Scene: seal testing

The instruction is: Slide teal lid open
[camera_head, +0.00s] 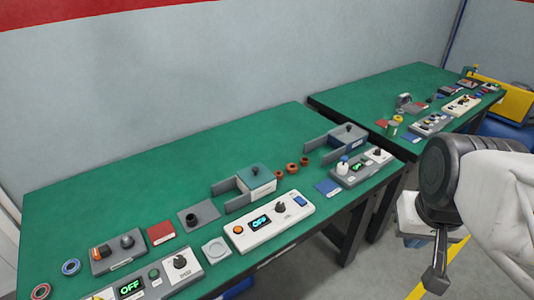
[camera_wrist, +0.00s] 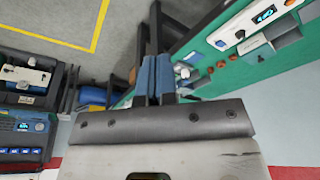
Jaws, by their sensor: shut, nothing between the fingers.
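The teal lid (camera_head: 257,175), with a dark knob on top, sits on a small pale box between grey side rails on the near green table. It appears to be in place over the box; the box's inside is not visible. My gripper (camera_head: 436,280) hangs off the table's right end, over the floor, well apart from the lid. In the wrist view its blue-padded fingers (camera_wrist: 155,78) are together and empty. A railed box shows at the right of the wrist view, but I cannot tell there whether it bears the teal lid.
A white control box (camera_head: 272,224) stands in front of the lid. The back of the near table (camera_head: 120,180) is clear.

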